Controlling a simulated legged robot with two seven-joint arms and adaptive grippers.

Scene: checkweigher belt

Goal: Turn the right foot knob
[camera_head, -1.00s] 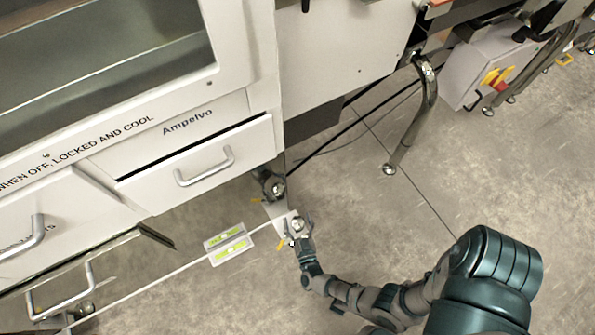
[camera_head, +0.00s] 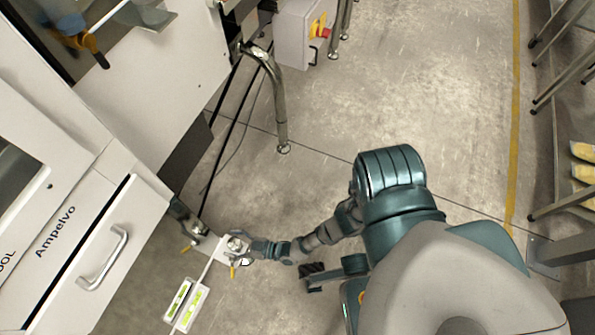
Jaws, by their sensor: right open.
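The right foot knob (camera_head: 235,243) is a small silver round knob on a pale plate near the floor, by the corner of the white cabinet. A yellow tab (camera_head: 233,271) sticks out below it. My right gripper (camera_head: 241,246) is open at the knob, its fingers close around or beside it. The fingers partly cover the knob, and I cannot tell whether they touch it. A spirit level (camera_head: 186,305) with green vials lies on the pale bar to the lower left. My left gripper is not in view.
A white cabinet with a drawer (camera_head: 102,255) and handle stands at left. Another foot (camera_head: 184,214) with a yellow tab is just behind the knob. A bent metal leg (camera_head: 277,100) and a grey switch box (camera_head: 296,38) stand farther back. The floor (camera_head: 410,90) beyond is open.

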